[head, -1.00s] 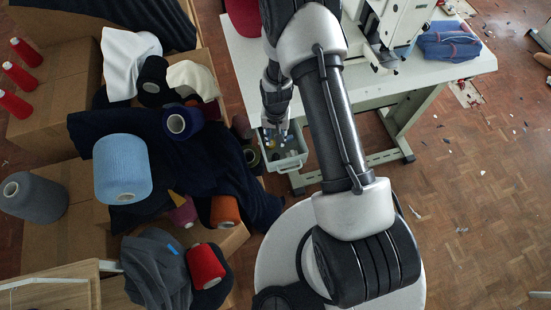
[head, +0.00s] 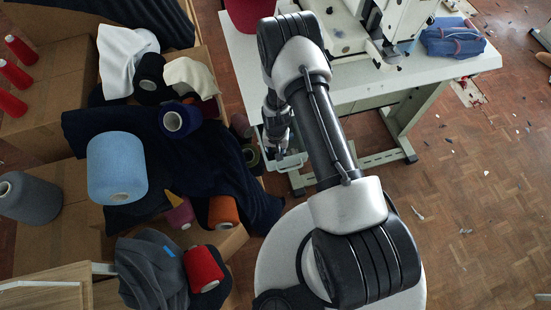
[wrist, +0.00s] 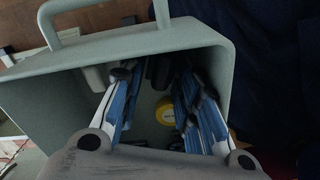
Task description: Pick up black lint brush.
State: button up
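I cannot single out the black lint brush for sure. The wrist view shows a dark, elongated thing (wrist: 161,70) against the bin's wall, between my fingertips, which may be it. My gripper (wrist: 158,80) is open, its two blue-and-white fingers reaching down into a grey-green bin (wrist: 55,100). No object shows clamped between them. In the head view my gripper (head: 279,152) is at the same bin (head: 296,164), under the sewing table's left edge. My arm and gripper hide most of the bin's inside.
In the bin are a yellow round thing (wrist: 166,112) and a pale cylinder (wrist: 96,78). The bin's handle (wrist: 105,8) arches above its rim. The white sewing table (head: 350,95) stands close by. Boxes with dark cloth (head: 200,165) and thread cones crowd the left.

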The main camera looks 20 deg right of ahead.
jog(key=c, duration=0.7)
jog(key=shift+r, duration=0.15)
notch_tip(320, 180, up, 20)
jog(key=p, duration=0.4)
jog(key=shift+p, duration=0.4)
